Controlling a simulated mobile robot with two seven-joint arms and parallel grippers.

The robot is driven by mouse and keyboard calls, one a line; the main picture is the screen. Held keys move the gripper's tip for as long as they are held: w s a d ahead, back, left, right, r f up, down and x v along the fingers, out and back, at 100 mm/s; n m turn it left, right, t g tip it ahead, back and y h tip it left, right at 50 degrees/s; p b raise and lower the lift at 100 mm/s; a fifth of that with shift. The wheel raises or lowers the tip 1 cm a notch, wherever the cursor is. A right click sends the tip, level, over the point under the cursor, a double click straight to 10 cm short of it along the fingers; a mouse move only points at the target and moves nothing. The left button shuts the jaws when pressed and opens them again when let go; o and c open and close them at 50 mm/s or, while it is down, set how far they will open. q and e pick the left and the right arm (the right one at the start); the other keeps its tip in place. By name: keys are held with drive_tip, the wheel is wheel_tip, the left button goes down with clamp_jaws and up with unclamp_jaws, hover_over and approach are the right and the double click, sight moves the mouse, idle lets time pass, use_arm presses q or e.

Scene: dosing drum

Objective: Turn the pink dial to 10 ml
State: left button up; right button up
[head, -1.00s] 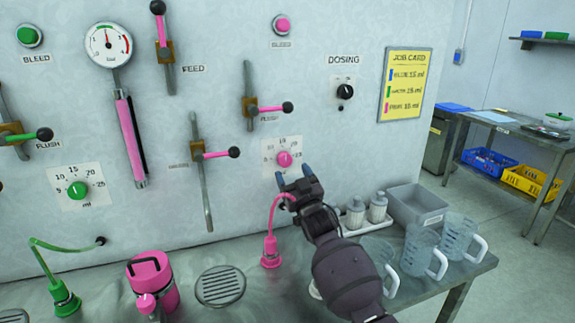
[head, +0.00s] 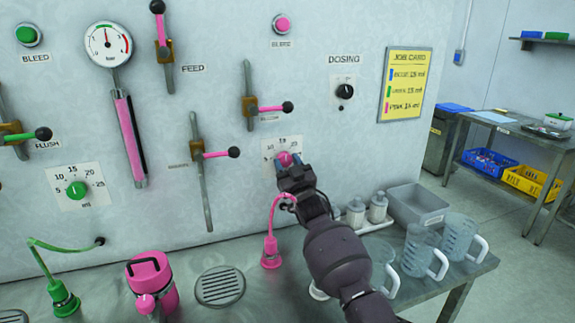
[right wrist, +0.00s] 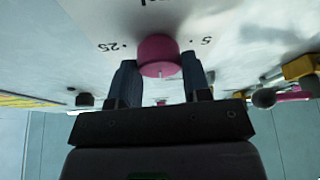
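The pink dial (head: 285,158) sits on a white scale plate on the wall panel. My right gripper (head: 289,164) is at the dial and covers its lower part and much of the scale in the head view. In the right wrist view the pink dial (right wrist: 157,55) lies between the two blue-tipped fingers of my right gripper (right wrist: 160,78). The fingers stand on either side of it, with a small gap visible at the left; contact is unclear. The pointer's setting cannot be read. My left gripper is not in view.
A pink hose fitting (head: 271,250) stands on the bench below the dial. Clear jugs (head: 418,250) and a grey bin (head: 416,203) are at the right. A black dosing knob (head: 345,91) is up right.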

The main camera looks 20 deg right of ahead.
drive_tip(key=shift+c, duration=0.9)
drive_tip(key=shift+n, duration=0.6)
drive_tip(key=n+y, duration=0.1)
drive_tip(key=n, duration=0.2)
drive_tip(key=n+g+y+p, duration=0.1)
drive_tip(key=n+y, duration=0.1)
drive_tip(key=n, duration=0.1)
drive_tip(key=shift+d+r+p, duration=0.1)
drive_tip(key=shift+r+p, duration=0.05)
drive_tip(key=shift+p, duration=0.15)
drive_tip(key=n+g+y+p, duration=0.1)
drive_tip(key=n, duration=0.1)
drive_tip(key=shift+n, duration=0.4)
drive_tip(key=shift+n+g+y, duration=0.3)
drive_tip(key=shift+n+g, duration=0.1)
drive_tip(key=shift+n, duration=0.6)
drive_tip(key=shift+p, duration=0.3)
